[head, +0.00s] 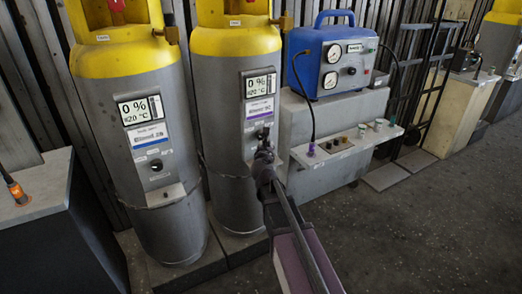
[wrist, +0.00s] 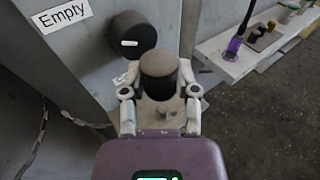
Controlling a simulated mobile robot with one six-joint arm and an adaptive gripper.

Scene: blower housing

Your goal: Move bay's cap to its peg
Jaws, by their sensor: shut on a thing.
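In the wrist view my gripper (wrist: 157,80) is shut on a dark round cap (wrist: 158,66), one finger on each side of it. A short grey peg (wrist: 163,113) stands on a light ledge below the cap, between the fingers. The cap appears above the peg and apart from it. A dark round fitting (wrist: 132,33) with a small white mark sits on the grey panel just behind the cap. In the head view my gripper (head: 265,150) is in front of the right cylinder (head: 224,125) and hides its ledge; the cap cannot be made out there.
A sign reading "Empty" (wrist: 62,15) is on the panel. The left cylinder (head: 105,90) has its own small ledge (head: 166,196). A blue gauge unit (head: 335,58) stands on a grey cabinet. A side shelf (head: 345,143) holds several small fittings and a purple hose end (wrist: 235,46).

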